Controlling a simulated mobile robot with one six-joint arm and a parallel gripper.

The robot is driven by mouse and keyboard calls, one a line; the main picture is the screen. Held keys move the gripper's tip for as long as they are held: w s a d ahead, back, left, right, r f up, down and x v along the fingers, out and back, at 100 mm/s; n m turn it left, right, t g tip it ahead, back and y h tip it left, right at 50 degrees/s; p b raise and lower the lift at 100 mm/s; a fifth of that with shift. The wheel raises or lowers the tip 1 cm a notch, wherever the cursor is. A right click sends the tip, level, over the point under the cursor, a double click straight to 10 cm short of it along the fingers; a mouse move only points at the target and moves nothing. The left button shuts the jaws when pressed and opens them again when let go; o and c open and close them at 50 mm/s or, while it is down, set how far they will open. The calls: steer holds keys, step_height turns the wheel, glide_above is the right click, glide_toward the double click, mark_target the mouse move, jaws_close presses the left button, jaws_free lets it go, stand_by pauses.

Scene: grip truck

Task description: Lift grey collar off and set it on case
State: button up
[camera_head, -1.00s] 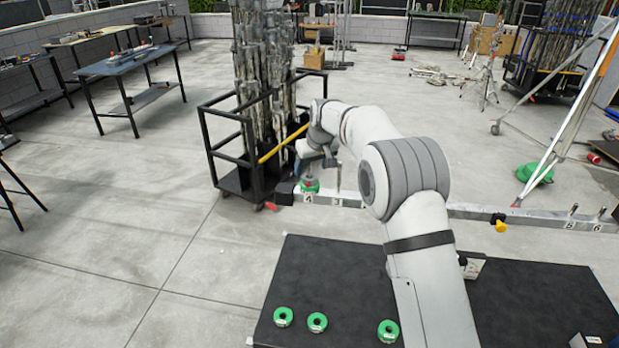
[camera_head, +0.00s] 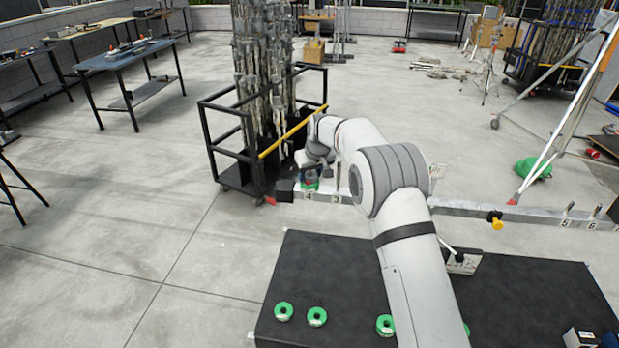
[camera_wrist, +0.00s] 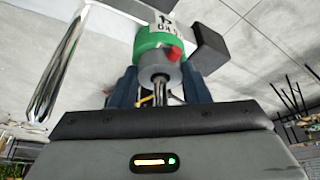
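The grey collar (camera_wrist: 158,72) sits around a thin metal post, against a green ring (camera_wrist: 155,38) with a red part. My gripper (camera_wrist: 160,85) has one blue finger on each side of the collar. No clear gap shows, but I cannot tell whether the fingers are pressed on it. In the head view, my gripper (camera_head: 314,176) is low over the green ring (camera_head: 311,185) at the left end of a pale numbered beam (camera_head: 460,207), and the collar is hidden. A large black case (camera_head: 325,265) lies in front, its top mostly bare.
Green rings (camera_head: 317,316) lie along the case's front edge. A small box (camera_head: 578,338) is at its front right. A black trolley (camera_head: 232,178) of tall pipes stands just left of the beam end. A shiny upright rod (camera_wrist: 60,65) stands left of my gripper.

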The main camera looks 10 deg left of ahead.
steer(key=c, duration=0.7)
steer(key=shift+r+p, duration=2.8)
steer(key=shift+r, duration=8.95)
